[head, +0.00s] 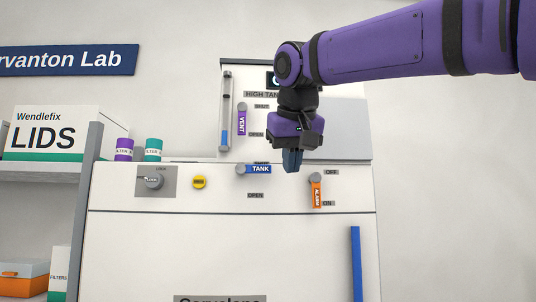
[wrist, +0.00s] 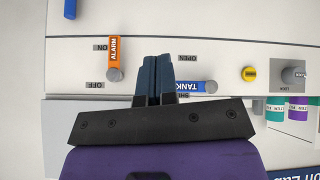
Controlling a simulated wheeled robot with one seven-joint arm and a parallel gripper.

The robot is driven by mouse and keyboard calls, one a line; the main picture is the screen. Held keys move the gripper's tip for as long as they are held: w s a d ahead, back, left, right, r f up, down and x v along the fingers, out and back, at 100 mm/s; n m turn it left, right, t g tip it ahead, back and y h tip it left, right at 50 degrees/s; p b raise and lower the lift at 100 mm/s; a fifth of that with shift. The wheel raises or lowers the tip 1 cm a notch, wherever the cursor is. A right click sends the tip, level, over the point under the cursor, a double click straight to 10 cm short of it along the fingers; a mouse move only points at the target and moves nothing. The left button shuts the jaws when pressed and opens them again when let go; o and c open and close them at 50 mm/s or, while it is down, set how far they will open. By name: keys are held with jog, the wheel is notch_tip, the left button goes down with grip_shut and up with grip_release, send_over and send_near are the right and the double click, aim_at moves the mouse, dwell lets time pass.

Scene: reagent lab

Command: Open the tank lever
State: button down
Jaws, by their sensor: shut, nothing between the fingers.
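The blue tank lever (head: 257,169) is on the white machine's front panel, lying horizontal with its grey pivot at the left end in the head view. An OPEN label (head: 256,195) sits below it, and a label above it is partly readable. In the wrist view the lever (wrist: 188,86) shows just right of the fingers, its inner end close to or partly behind them. My gripper (head: 291,162) points down, shut and empty, to the right of the lever in the head view. It also shows in the wrist view (wrist: 154,62). Contact with the lever cannot be told.
An orange alarm lever (head: 316,194) hangs right of the tank lever. A purple vent lever (head: 242,122) is above. A yellow button (head: 199,182) and a lock knob (head: 154,181) lie left. A blue vertical handle (head: 355,263) is lower right. Filter jars (head: 153,150) stand upper left.

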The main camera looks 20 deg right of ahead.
jog(key=w+a+r+m, duration=0.1)
jog(key=w+r, duration=0.1)
jog(key=r, duration=0.5)
jog(key=w+a+r+m+t, duration=0.1)
jog(key=w+r, duration=0.2)
jog(key=r, duration=0.5)
jog(key=shift+w+a+m+h, duration=0.15)
jog(key=shift+w+m+h, duration=0.1)
jog(key=shift+m+h, duration=0.05)
send_over(253, 170)
jog(key=s+d, duration=0.2)
jog(key=d, duration=0.1)
notch_tip(253, 170, down, 7)
notch_tip(253, 170, down, 2)
jog(key=shift+f, duration=1)
